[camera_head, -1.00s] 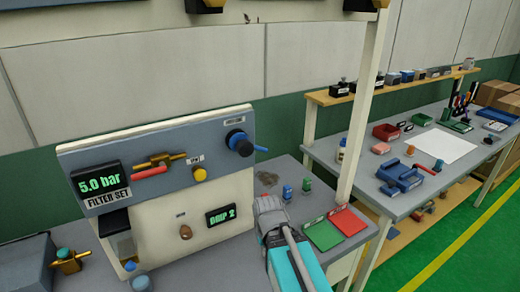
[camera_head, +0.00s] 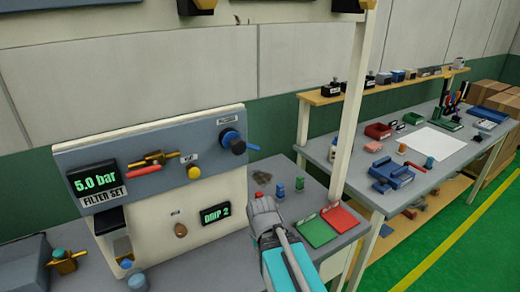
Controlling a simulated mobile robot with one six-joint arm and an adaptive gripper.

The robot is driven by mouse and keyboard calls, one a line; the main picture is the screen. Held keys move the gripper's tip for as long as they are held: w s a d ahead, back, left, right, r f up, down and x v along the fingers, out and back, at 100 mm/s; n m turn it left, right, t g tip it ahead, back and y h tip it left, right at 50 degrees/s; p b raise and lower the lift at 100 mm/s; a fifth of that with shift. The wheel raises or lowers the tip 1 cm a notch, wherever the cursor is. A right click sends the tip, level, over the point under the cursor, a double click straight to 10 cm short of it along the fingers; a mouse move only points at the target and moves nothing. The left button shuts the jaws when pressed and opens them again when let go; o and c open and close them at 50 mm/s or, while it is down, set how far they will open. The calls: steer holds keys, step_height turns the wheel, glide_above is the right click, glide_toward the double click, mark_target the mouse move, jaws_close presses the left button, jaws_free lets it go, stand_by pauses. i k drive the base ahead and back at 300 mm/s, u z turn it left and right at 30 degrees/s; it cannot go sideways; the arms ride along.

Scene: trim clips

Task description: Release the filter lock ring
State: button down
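The filter set is a grey panel (camera_head: 223,127) on a cream housing. Its display (camera_head: 95,181) reads 5.0 bar, with "FILTER SET" below. A blue ring-like part with a black knob and thin lever (camera_head: 232,141) is at the panel's upper right. A brass fitting with a red handle (camera_head: 145,168) and a yellow knob (camera_head: 194,172) are also on it. I cannot tell which part is the lock ring.
A small display (camera_head: 215,215) reads "DRIP 2". A second bench with trays is at right.

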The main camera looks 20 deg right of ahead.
mark_target(250, 147)
steer(key=z, duration=0.15)
steer(key=k, duration=1.1)
steer(key=u, duration=0.05)
steer(key=i, duration=0.5)
